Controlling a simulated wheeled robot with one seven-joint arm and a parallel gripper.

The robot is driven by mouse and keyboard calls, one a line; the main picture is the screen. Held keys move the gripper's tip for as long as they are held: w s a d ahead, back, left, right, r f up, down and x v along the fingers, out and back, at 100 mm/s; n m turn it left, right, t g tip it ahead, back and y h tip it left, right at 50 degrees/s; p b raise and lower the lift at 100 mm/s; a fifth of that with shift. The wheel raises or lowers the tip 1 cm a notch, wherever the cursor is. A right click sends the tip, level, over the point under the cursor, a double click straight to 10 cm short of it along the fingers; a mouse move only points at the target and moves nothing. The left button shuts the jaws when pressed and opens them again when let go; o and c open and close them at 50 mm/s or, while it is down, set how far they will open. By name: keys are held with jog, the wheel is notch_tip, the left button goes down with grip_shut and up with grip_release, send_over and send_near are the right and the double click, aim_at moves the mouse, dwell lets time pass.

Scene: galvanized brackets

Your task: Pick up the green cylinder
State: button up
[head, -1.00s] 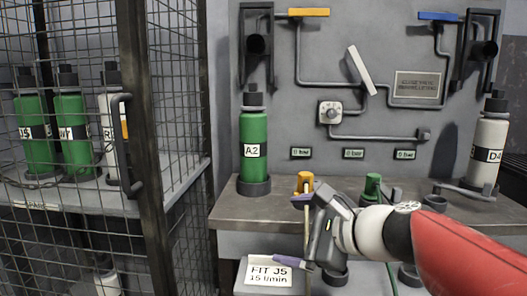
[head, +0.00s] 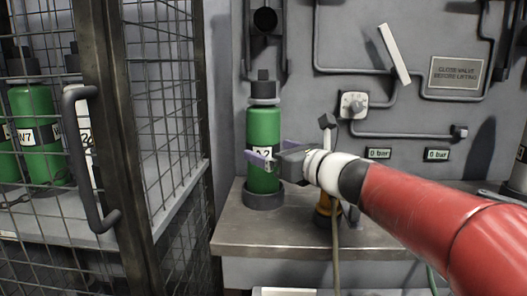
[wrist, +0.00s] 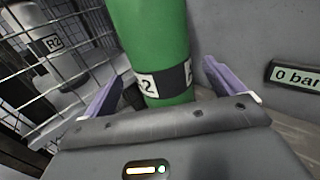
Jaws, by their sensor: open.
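The green cylinder (head: 263,125) with a black cap and an A2 label stands upright in a dark round holder (head: 263,195) on the bench. My gripper (head: 272,150) is at label height in front of it, with its purple fingers open. In the wrist view the green cylinder (wrist: 152,45) stands ahead between the two open fingers (wrist: 160,88), one on each side. Its top is cut off there. I cannot tell whether either finger touches it. The gripper hides part of the label in the head view.
A wire mesh cage (head: 165,100) with a handle (head: 85,155) stands close on the left, holding more green cylinders (head: 38,130). An orange fitting (head: 323,208) with a hose is right of the holder.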

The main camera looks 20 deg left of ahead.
aim_at(263, 146)
jog(key=x, duration=0.4)
jog(key=shift+w+r+p, duration=0.1)
jog(key=shift+w+p, duration=0.05)
jog(key=shift+p, duration=0.15)
grip_shut()
jog(key=shift+r, duration=0.25)
